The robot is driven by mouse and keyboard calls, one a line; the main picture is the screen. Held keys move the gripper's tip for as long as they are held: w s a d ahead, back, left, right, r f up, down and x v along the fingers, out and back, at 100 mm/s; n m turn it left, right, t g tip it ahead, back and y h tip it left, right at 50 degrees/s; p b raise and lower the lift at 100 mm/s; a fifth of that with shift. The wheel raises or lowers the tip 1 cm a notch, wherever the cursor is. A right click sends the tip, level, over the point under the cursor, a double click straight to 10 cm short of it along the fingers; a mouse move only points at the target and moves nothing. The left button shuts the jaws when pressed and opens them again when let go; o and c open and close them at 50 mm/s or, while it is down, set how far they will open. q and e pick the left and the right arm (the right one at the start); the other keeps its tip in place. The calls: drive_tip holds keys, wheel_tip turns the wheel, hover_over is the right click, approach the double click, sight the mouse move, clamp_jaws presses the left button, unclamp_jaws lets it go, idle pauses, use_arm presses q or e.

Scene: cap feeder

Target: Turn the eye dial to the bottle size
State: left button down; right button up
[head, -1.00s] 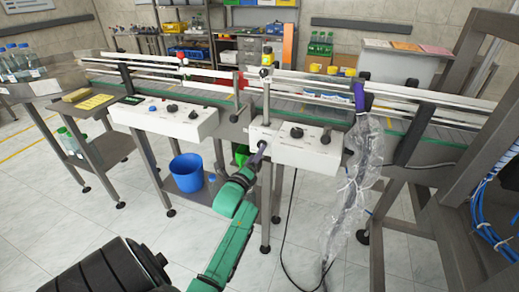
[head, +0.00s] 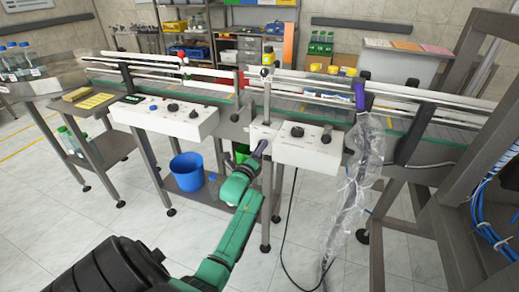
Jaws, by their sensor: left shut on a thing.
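My left gripper (head: 260,149) is at the front of a small white box (head: 263,130) on the sensor post, below the conveyor rail. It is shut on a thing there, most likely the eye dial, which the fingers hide. The dial's marks and setting cannot be read. A yellow-topped eye sensor (head: 267,60) sits higher on the same post. Clear bottles with blue caps (head: 20,60) stand on the round table at the far left. My right gripper is not in view.
A white control box with black knobs (head: 310,152) is just right of my gripper, and another white control box (head: 165,117) is to the left. A clear plastic sleeve (head: 355,185) hangs at the right. A blue bucket (head: 187,172) stands on a low shelf.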

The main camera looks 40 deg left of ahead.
use_arm(q)
drive_tip(key=n+p, duration=0.4)
drive_tip(key=n, duration=1.7)
drive_tip(key=shift+n+p, duration=0.3)
drive_tip(key=shift+p, duration=0.05)
idle(0.5)
drive_tip(key=shift+c, duration=2.1)
unclamp_jaws()
drive_tip(key=shift+f, duration=0.1)
